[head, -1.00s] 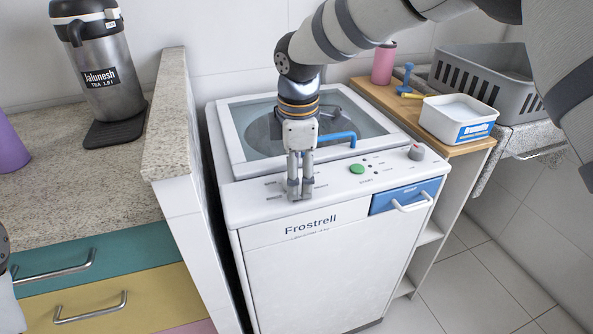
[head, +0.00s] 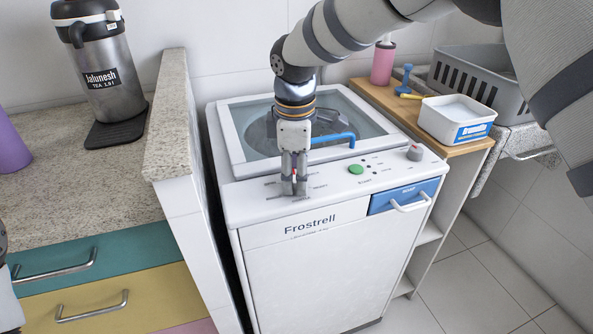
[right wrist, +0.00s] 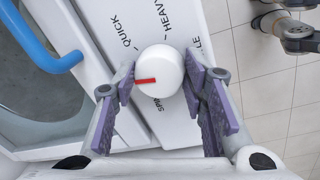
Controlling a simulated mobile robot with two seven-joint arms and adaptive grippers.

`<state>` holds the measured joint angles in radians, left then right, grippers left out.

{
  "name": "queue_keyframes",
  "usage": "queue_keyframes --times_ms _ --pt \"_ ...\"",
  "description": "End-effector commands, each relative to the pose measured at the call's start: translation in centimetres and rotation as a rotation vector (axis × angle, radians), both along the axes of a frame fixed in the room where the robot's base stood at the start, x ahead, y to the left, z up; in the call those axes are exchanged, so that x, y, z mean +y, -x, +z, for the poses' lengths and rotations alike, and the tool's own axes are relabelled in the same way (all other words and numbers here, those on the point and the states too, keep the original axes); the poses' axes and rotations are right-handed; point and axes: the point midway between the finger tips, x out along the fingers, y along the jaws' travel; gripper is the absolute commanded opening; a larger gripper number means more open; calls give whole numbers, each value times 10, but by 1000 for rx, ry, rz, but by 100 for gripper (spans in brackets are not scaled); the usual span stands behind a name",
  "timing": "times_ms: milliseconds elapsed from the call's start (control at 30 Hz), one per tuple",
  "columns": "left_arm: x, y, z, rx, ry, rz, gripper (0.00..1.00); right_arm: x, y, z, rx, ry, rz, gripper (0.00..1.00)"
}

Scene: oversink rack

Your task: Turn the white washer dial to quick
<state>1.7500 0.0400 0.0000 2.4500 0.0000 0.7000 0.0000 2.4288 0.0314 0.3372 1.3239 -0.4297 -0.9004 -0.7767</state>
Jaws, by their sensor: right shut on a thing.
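The white washer (head: 310,260) stands below my right arm, its control panel along the front of its top. My right gripper (head: 294,190) points down at the left part of this panel. In the right wrist view its purple-padded fingers stand on both sides of the round white dial (right wrist: 160,66) and are shut on it. The dial's red mark (right wrist: 146,80) points left in that view, just below the QUICK label (right wrist: 122,32). HEAVY is above the dial, and a partly covered label is below it. In the head view the fingers mostly hide the dial. My left gripper is not in view.
A green button (head: 356,169) and a grey knob (head: 415,153) sit farther right on the panel. A blue lid handle (head: 335,138) lies behind my gripper. A stone-topped ledge (head: 168,130) borders the washer on the left; a wooden shelf with a white tub (head: 457,118) is on the right.

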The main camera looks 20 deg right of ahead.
Motion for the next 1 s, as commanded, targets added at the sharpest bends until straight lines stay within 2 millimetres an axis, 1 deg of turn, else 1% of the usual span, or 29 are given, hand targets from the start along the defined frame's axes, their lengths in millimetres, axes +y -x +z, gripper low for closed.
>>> queue_keyframes --times_ms 200,600,800,1000 --pt "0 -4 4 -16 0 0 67 1 1 0 1 2 -196 11" --pt "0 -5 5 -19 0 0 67 2 1 -2 4 2 -558 11" --pt "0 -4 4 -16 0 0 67 3 1 -2 5 1 -697 11" --pt "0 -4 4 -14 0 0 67 3 1 -3 7 2 -790 11"
